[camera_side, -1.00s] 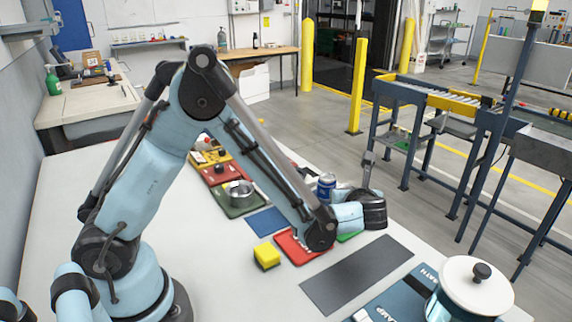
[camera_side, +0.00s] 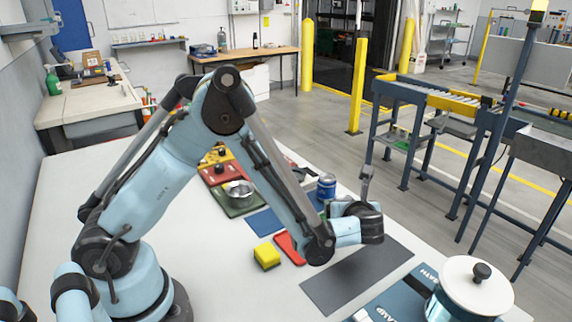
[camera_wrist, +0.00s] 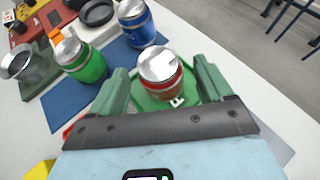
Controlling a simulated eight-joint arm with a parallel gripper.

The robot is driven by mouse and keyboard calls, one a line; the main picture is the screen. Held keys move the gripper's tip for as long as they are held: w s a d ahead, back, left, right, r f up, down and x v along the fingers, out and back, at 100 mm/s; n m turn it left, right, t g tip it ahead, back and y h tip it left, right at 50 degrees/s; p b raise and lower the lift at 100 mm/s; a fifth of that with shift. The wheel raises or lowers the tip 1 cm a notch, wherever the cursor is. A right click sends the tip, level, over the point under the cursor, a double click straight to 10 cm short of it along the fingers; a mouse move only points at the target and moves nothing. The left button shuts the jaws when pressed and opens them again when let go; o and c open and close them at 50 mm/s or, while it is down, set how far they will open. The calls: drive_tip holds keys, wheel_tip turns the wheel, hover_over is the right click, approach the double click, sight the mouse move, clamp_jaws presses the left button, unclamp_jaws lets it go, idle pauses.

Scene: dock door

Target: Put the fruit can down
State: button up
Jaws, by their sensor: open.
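In the wrist view, a can with a silver lid and a red-brown label (camera_wrist: 172,88), likely the fruit can, stands upright on a green mat (camera_wrist: 146,101) with a white letter near its edge. My gripper (camera_wrist: 162,72) is open, with one green finger on each side of the can. Gaps show between the fingers and the can. The can's lower part is partly hidden by the gripper body.
A blue can (camera_wrist: 140,25) and a green can (camera_wrist: 85,60) stand beyond the gripper. A yellow block (camera_side: 266,256), a red mat (camera_side: 288,247) and a dark grey mat (camera_side: 345,280) lie near my wrist. A white-lidded pot (camera_side: 470,290) stands front right.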

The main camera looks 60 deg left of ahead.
drive_tip(key=shift+r, duration=0.15)
drive_tip(key=v, duration=1.2)
drive_tip(key=s+a+r+n+h, duration=0.2)
drive_tip(key=s+a+n+h, duration=0.2)
drive_tip(key=n, duration=0.8)
drive_tip(key=s+a+r+n+h, duration=0.2)
drive_tip(key=s+a+n+h, duration=0.2)
drive_tip(key=n, duration=0.8)
drive_tip(key=s+h, duration=0.2)
drive_tip(key=s, duration=0.1)
drive_tip(key=shift+a+n, duration=0.25)
drive_tip(key=shift+n, duration=0.15)
drive_tip(key=shift+o, duration=0.4)
